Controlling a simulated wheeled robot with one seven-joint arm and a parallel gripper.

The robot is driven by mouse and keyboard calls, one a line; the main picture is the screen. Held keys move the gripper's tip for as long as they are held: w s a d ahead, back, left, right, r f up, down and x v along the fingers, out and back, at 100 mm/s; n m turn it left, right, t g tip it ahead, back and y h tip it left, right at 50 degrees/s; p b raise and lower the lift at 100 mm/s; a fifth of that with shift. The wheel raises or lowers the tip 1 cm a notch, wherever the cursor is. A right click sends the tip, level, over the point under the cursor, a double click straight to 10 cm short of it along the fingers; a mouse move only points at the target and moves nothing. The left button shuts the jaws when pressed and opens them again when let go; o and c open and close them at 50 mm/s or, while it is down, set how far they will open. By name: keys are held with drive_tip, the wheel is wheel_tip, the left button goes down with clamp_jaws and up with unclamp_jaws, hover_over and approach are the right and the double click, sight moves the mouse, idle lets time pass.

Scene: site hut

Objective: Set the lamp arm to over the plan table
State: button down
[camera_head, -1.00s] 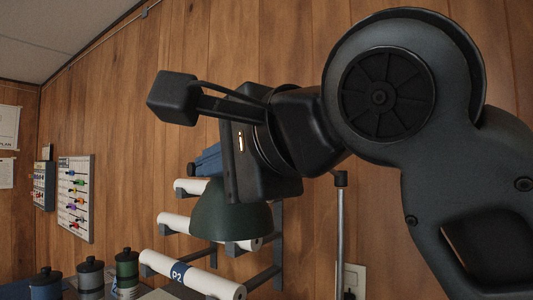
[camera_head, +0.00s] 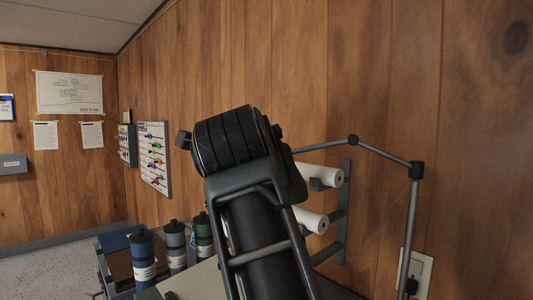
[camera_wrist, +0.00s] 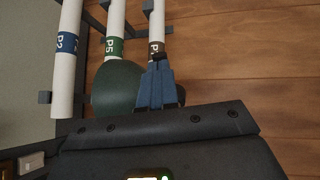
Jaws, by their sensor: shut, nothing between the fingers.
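The lamp arm (camera_head: 384,151) is a thin grey jointed rod. It runs left from the top of an upright post (camera_head: 409,230), over an elbow joint, and passes behind my arm. The dark green lamp shade (camera_wrist: 114,88) shows in the wrist view, left of my gripper (camera_wrist: 158,62); my arm hides it in the head view. The blue fingers are together and empty, overlapping the shade's right edge in the picture; I cannot tell whether they touch it. A pale tabletop (camera_head: 200,284), seemingly the plan table, lies low in the head view.
Rolled plans (camera_head: 313,221) rest on a wall rack (camera_head: 344,205) behind my arm; labelled rolls (camera_wrist: 66,70) also show in the wrist view. Several lidded cylinders (camera_head: 144,262) stand left of my arm. A tag board (camera_head: 153,158) hangs on the wood wall. Floor at left is clear.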

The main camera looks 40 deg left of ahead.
drive_tip(key=shift+x, duration=0.8)
drive_tip(key=shift+w+a+r, duration=0.1)
drive_tip(key=shift+w+r, duration=0.05)
drive_tip(key=shift+r, duration=0.25)
